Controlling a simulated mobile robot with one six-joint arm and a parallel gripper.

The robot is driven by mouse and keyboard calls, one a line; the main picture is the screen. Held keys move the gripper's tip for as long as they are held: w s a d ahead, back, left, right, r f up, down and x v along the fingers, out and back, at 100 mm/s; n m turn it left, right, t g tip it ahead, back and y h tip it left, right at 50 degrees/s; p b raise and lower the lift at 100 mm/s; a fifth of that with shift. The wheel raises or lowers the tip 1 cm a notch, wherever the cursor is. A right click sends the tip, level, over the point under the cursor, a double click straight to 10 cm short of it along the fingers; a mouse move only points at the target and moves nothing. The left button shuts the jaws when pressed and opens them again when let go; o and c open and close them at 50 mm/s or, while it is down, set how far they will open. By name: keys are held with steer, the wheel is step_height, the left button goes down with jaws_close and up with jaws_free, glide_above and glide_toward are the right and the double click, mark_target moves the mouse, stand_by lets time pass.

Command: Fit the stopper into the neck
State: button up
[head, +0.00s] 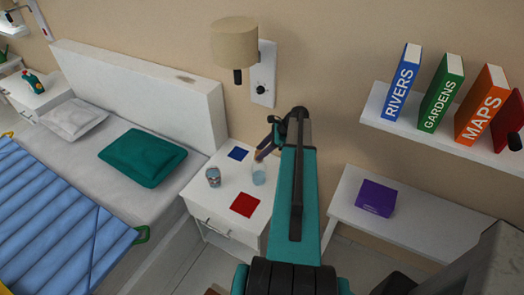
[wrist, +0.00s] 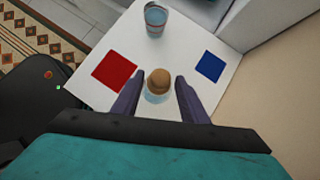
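The round tan stopper (wrist: 158,81) shows between my fingertips in the wrist view. Directly below it in that view is a pale blue, clear vessel (wrist: 157,98), which also shows on the white nightstand in the head view (head: 259,175). The stopper covers the vessel's neck from above, so I cannot tell how deep it sits in it. My gripper (wrist: 158,84) is open, with a gap on each side of the stopper. In the head view my gripper (head: 266,146) is just above the vessel, partly hidden by my arm.
A tumbler (head: 213,177) stands on the nightstand (head: 206,200), left of the vessel. A red square (head: 245,205) and a blue square (head: 238,153) lie flat there. The bed's headboard (head: 140,83) is left; a wall lamp (head: 235,42) hangs above.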

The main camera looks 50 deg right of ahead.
steer(key=shift+o, duration=0.5)
steer(key=shift+r, duration=0.1)
steer(key=b+v, duration=0.3)
steer(key=v, duration=1)
steer(key=shift+d+r+b, duration=0.15)
steer(key=shift+r+b, duration=0.1)
steer(key=shift+b, duration=0.15)
steer(key=shift+s, duration=0.15)
stand_by(0.4)
